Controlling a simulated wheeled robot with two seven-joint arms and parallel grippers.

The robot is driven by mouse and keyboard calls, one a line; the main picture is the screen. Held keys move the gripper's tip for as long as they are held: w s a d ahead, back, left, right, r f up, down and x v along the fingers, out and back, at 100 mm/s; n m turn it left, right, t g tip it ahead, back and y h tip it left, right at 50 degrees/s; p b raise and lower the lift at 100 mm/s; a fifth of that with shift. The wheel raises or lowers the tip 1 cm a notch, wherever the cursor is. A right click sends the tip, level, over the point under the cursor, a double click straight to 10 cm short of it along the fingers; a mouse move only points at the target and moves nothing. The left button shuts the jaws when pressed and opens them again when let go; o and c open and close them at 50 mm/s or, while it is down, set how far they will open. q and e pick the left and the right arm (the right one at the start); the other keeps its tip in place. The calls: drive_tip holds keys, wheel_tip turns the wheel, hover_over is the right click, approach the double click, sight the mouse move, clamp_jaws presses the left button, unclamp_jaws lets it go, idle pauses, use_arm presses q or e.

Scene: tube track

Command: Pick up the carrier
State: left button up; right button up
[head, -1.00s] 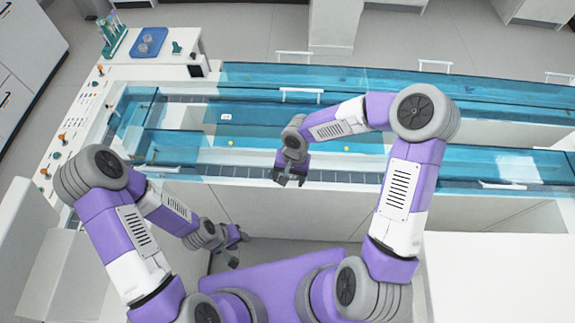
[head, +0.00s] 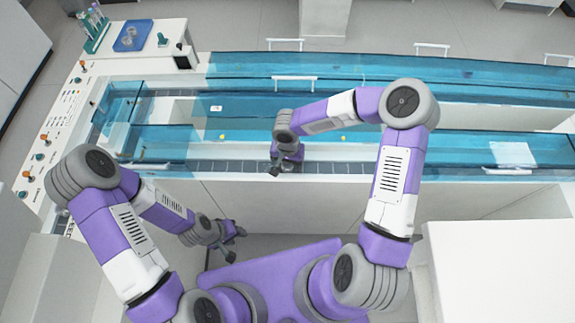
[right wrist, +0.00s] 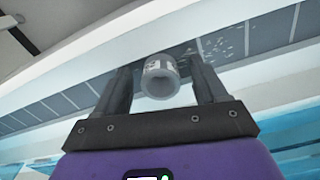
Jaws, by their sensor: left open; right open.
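The carrier (right wrist: 160,76) is a small grey-white cylinder with dark marks, its round end facing the wrist camera. In the right wrist view it is between the two dark fingers of my right gripper (right wrist: 160,88), with gaps on both sides. In the head view my right gripper (head: 284,166) points down over the grey segmented track (head: 350,167) near the bench's front edge; I cannot make out the carrier there. My left gripper (head: 236,243) is open and empty, low in front of the bench.
Blue transparent covers (head: 390,107) with white handles lie over the bench behind the right gripper. A control panel (head: 55,135) with knobs is at the left. A blue tray (head: 133,35) and a tube rack (head: 93,30) stand at the back left. A white surface (head: 500,270) is at the right.

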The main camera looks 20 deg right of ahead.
drive_tip(key=c, duration=0.9)
drive_tip(key=shift+o, duration=0.2)
wheel_tip(320, 180, up, 15)
drive_tip(key=p, duration=0.5)
drive_tip(key=shift+p, duration=0.4)
